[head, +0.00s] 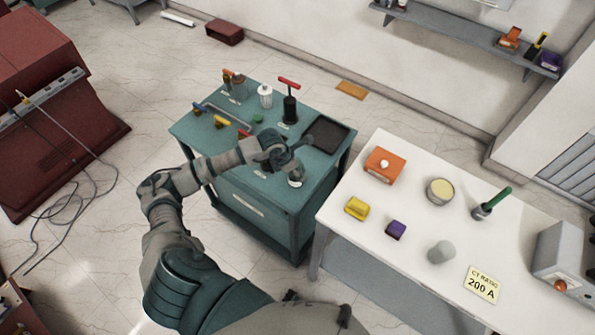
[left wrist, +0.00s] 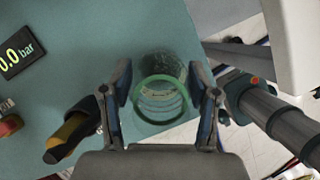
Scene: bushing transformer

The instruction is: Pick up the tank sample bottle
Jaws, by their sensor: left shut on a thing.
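The sample bottle (left wrist: 160,98) looks like a clear glass jar with a green rim, seen from above in the left wrist view. My left gripper (left wrist: 163,105) has one finger on each side of the bottle and is shut on it. In the head view, my left gripper (head: 294,172) is over the front right part of the teal cart (head: 222,182), with a small pale part of the bottle (head: 296,182) showing below it. The wrist view does not show clearly whether the bottle is touching the cart top. My right gripper is not in view.
A black-and-yellow tool (left wrist: 70,137) lies close left of the gripper. A gauge reading in bar (left wrist: 18,48) is farther left. A black tray (head: 325,135) and a red-handled pump (head: 289,103) are behind on the cart. A white table (head: 410,215) stands to the right.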

